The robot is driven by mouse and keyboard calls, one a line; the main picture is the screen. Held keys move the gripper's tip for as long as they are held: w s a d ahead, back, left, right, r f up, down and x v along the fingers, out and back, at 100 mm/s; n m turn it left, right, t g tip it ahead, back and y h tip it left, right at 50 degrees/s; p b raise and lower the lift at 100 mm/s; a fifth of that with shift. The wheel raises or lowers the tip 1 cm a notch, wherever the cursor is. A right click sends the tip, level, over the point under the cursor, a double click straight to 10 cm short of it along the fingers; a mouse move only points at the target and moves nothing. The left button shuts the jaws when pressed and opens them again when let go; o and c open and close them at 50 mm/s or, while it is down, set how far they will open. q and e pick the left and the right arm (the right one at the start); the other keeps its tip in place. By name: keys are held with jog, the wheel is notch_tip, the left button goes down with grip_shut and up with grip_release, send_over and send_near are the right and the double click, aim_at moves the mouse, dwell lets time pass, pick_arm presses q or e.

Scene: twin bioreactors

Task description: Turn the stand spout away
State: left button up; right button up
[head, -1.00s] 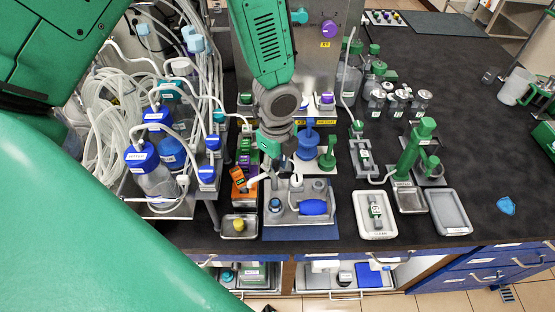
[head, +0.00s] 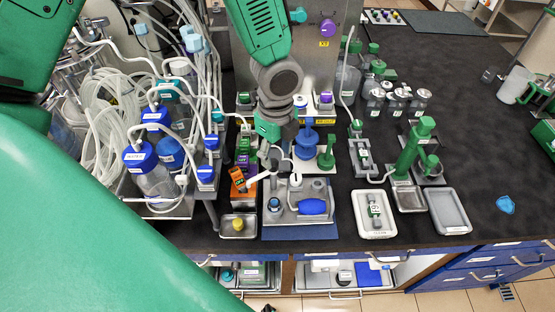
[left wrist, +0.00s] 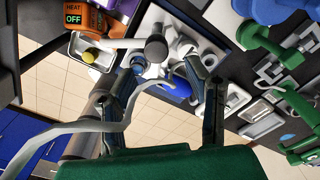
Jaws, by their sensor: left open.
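A pale spout arm (head: 258,178) shows at the left rear of the grey tray, angled toward the orange heater block (head: 238,180). In the left wrist view a pale bar (left wrist: 115,43) that looks like this spout runs left from a dark round knob (left wrist: 156,47), past the orange block marked HEAT OFF (left wrist: 74,18). My left gripper (head: 276,160) is above the rear of the tray, close to the spout; its fingertips are hard to make out there. In the left wrist view its two fingers (left wrist: 172,85) are apart, with nothing clearly held between them. Whether they touch the spout cannot be told.
The grey tray (head: 283,217) with a blue bulb (head: 313,207) sits on a blue mat. A small dish (head: 228,233) is beside it. Tubing and blue-capped bottles (head: 150,175) crowd the left. A blue stand (head: 308,150) is close behind.

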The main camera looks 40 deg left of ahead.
pick_arm(q)
notch_tip(320, 180, up, 8)
jog(key=shift+f, duration=0.25)
dwell(0.5)
